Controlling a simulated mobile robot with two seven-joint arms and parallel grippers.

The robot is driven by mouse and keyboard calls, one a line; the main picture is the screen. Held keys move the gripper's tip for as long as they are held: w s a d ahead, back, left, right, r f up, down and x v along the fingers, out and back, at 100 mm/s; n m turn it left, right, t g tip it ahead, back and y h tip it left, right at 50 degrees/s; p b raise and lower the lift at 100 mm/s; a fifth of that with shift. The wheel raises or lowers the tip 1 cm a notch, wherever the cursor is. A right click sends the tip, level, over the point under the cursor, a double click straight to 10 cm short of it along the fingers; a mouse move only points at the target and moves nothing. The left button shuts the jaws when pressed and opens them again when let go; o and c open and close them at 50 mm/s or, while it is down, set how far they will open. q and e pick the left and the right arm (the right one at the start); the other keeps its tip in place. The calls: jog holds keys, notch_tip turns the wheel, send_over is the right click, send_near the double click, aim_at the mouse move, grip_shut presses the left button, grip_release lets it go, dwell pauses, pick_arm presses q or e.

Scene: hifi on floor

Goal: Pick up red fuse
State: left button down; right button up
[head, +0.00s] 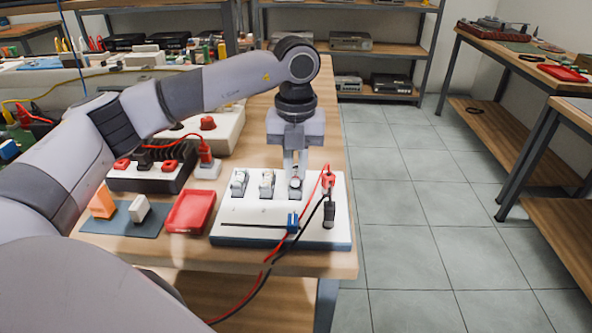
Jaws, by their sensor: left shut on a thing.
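A white panel (255,209) with a dark base lies near the front right of the workbench. Three small metal holders stand in a row along it: a left one (239,183), a middle one (267,184) and a right one at my gripper. My left gripper (296,181) points straight down over the right holder. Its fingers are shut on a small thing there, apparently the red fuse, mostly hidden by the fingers. I cannot tell whether it is still seated in the holder. My right gripper is not in view.
A red plug (328,180) and a black plug (328,214) stand at the panel's right, their cables trailing forward. A blue slider knob (292,223) sticks up in front. A red tray (190,211) lies left of the panel. The floor right of the bench is clear.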

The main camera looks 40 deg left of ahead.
aim_at(296, 172)
pick_arm(q)
notch_tip(296, 172, up, 19)
jog(key=p, duration=0.3)
jog(key=shift+f+p, duration=0.2)
jog(key=shift+p, duration=0.15)
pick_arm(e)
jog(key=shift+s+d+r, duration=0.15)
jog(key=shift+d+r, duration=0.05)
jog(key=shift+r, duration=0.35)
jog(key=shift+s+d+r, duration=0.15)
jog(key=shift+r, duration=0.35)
pick_arm(q)
jog(key=c, duration=1.8)
grip_release()
grip_shut()
